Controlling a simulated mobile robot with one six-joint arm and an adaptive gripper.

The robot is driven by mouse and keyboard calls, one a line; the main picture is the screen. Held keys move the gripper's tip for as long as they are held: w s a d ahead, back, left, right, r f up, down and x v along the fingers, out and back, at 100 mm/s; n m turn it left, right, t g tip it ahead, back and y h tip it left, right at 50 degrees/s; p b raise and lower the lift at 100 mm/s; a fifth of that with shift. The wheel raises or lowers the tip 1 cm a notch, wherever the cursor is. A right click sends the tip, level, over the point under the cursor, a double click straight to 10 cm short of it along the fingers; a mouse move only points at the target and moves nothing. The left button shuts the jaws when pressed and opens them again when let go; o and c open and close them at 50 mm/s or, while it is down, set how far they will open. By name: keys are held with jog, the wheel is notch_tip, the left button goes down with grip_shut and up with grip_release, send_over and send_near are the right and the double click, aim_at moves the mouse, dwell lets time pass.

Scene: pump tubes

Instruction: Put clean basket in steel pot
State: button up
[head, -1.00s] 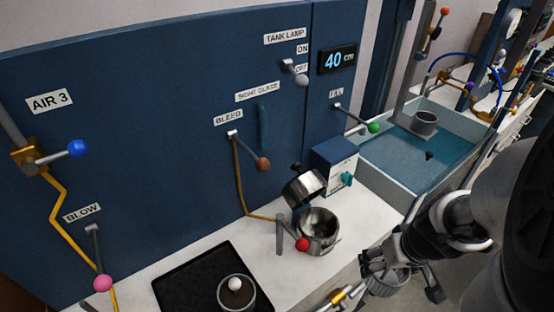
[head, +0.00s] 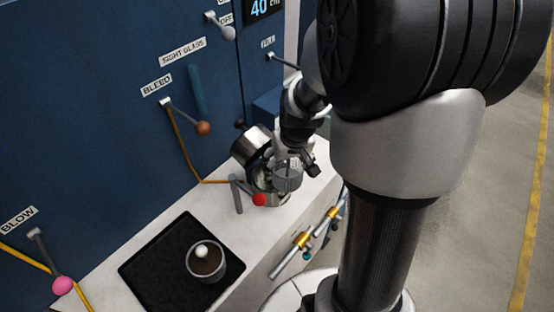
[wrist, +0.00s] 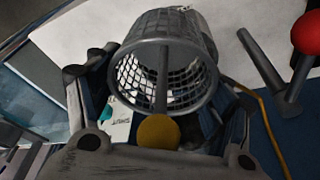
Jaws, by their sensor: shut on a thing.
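My gripper (head: 294,152) is shut on a grey mesh basket (head: 288,178) and holds it over the counter. In the wrist view the basket (wrist: 165,60) fills the upper middle. Its mesh is bare, and a bar with a yellow knob (wrist: 158,130) lies across its mouth towards the gripper. The steel pot (head: 268,199) stands on the counter just behind and below the basket, which hides much of it. The pot's shiny lid (head: 252,146) is swung up at its back left. I cannot tell whether the basket is touching the pot or is partly inside it.
A grey lever (head: 237,194) with a red knob (head: 259,200) stands close to the pot's front left. A black tray (head: 160,268) bears a cup (head: 207,262) with dark contents and a white ball. Panel levers stand behind. Brass fittings (head: 303,240) stick out from the counter front.

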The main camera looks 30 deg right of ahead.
aim_at(279, 165)
jog(key=w, duration=0.1)
jog(key=w+a+f+b, duration=0.1)
jog(key=shift+w+f, duration=0.3)
jog(key=shift+s+d, duration=0.1)
jog(key=shift+f+b, duration=0.5)
jog(key=shift+f, duration=0.1)
jog(key=o, duration=1.2)
jog(key=shift+r, duration=0.2)
jog(key=shift+r+p, duration=0.35)
jog(key=shift+p, duration=0.1)
jog(key=p+v, duration=0.4)
jog(key=v, duration=0.8)
jog(key=shift+r, duration=0.2)
